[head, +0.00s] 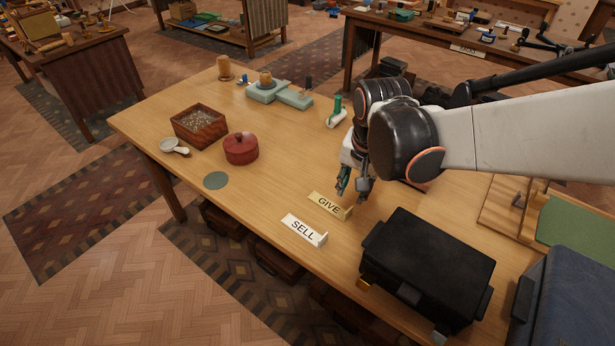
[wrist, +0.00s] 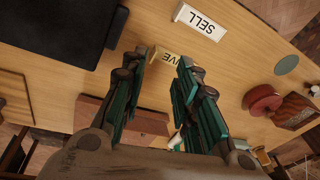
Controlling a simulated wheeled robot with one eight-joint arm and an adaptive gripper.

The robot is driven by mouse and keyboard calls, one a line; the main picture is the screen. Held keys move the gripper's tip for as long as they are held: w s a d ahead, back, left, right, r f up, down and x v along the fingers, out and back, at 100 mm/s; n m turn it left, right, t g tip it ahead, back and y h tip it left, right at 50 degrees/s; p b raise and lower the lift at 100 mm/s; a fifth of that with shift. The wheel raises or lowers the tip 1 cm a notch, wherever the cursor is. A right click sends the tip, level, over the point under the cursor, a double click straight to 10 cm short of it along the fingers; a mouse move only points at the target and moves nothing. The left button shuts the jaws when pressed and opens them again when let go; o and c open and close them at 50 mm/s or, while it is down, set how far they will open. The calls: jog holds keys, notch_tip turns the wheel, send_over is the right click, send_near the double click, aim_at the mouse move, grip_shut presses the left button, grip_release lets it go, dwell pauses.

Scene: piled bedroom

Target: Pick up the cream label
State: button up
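A cream-yellow label reading GIVE (head: 328,206) stands on the wooden table, and in the wrist view the GIVE label (wrist: 165,57) shows between my fingertips, partly hidden by them. A whiter label reading SELL (head: 303,230) stands nearer the table's front edge; it is also in the wrist view (wrist: 200,22). My gripper (head: 353,188) points down just behind and right of the GIVE label in the head view. In the wrist view my gripper (wrist: 171,62) has its fingers spread apart, with nothing held. I cannot tell its exact height above the label.
A black case (head: 427,268) stands right of the labels, near my gripper. A red lidded pot (head: 241,148), a wooden box of small pieces (head: 199,126) and a green disc (head: 215,180) are to the left. The table (head: 262,202) is bare between the disc and labels.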

jog(key=w+a+f+m+g, duration=0.2)
jog(key=a+f+m, duration=0.15)
jog(key=f, duration=0.45)
jog(key=b, duration=0.2)
send_over(327, 233)
jog(key=shift+n, duration=0.25)
jog(key=f, duration=0.9)
jog(key=shift+d, duration=0.2)
jog(key=shift+a+f+b, duration=0.15)
jog(key=shift+f+b, duration=0.6)
jog(key=shift+f, duration=0.7)
jog(key=shift+a+f+b, duration=0.1)
jog(key=shift+f+b, duration=0.65)
jog(key=shift+f, duration=0.7)
jog(key=shift+r, duration=0.1)
grip_shut()
